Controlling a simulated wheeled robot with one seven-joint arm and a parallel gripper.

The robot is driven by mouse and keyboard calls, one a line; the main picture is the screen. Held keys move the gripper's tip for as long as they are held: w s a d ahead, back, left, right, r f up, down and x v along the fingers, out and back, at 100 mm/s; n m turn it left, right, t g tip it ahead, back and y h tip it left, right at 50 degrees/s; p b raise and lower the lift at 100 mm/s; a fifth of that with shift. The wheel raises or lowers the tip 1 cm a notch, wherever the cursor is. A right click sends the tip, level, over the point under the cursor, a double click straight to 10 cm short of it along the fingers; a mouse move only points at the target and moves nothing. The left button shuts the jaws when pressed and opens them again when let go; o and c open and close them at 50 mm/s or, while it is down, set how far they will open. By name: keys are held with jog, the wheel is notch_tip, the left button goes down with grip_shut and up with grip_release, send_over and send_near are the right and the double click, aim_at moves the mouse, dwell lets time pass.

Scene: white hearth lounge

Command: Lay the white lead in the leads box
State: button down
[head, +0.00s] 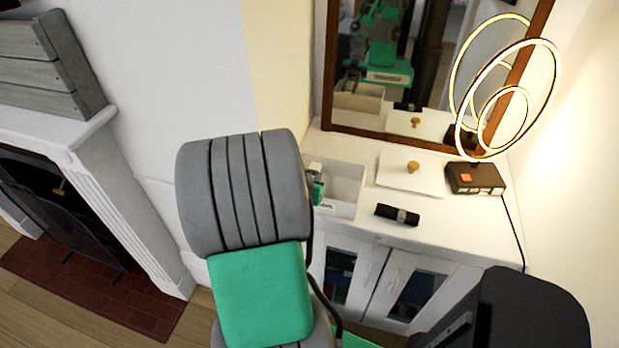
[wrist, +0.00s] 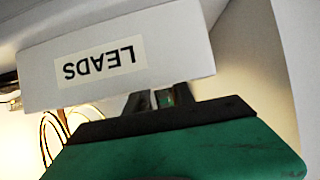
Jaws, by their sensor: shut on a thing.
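The leads box (head: 347,184) is a white open box on the left end of the white cabinet top. Its LEADS label shows upside down on the white wall in the wrist view (wrist: 190,50). My gripper (head: 317,185) is at the left part of the box, partly hidden by my arm. In the wrist view my gripper's dark fingers (wrist: 160,100) run behind the labelled wall, which hides their tips. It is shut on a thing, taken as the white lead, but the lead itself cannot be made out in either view.
Right of the box lie a white panel with a wooden knob (head: 413,167) and a black banded item (head: 397,215). A dark device with an orange button (head: 474,178) stands by a lit ring lamp (head: 555,75). A wood-framed mirror (head: 390,60) stands behind.

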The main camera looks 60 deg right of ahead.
jog(key=shift+f+b, duration=0.35)
jog(key=shift+f, duration=0.05)
jog(key=shift+r, duration=0.1)
jog(key=c, duration=1.1)
grip_release()
